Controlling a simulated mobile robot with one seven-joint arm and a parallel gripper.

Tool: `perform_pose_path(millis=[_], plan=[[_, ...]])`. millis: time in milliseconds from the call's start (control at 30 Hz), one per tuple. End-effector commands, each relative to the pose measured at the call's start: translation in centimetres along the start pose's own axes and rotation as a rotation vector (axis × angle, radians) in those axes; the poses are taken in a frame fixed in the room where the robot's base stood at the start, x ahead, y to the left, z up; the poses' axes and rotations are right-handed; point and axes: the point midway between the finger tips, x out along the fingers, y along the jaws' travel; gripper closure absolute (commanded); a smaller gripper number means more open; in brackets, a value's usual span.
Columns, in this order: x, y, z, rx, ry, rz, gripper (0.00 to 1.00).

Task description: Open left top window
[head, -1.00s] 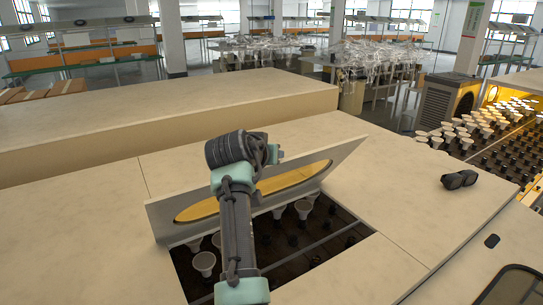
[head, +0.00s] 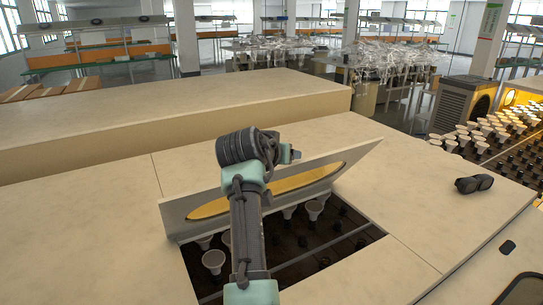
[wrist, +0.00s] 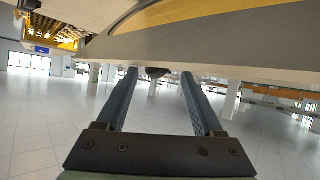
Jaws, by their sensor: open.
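A pale hatch panel with a long yellow pane (head: 215,208), the window, stands tilted up along the far side of a rectangular opening (head: 325,250) in the cream top in the head view. My arm reaches across the opening and over the panel's upper edge. My gripper is mostly hidden behind my wrist in the head view. In the wrist view my gripper (wrist: 159,74) is open, its two dark fingers apart with nothing held between them. The panel (wrist: 230,45) crosses the top of that view, at the fingertips; I cannot tell whether they touch it.
White bulbs (head: 213,260) stand in dark sockets inside the opening. More bulbs (head: 470,135) stand on a lit rack at far right. A raised cream block (head: 150,115) lies behind the panel.

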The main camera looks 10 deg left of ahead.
Motion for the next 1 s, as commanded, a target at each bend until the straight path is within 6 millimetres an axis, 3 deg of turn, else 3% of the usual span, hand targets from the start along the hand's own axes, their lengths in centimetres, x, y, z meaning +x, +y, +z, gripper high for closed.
perform_pose_path(millis=[633, 800, 1000], plan=[[-10.2, -0.2, 0.4, -0.002, -0.001, -0.003, 0.31], [-11.7, -0.2, 0.3, -0.002, -0.004, -0.003, 0.31], [-12.0, -0.2, 0.2, -0.002, -0.005, -0.002, 0.31]])
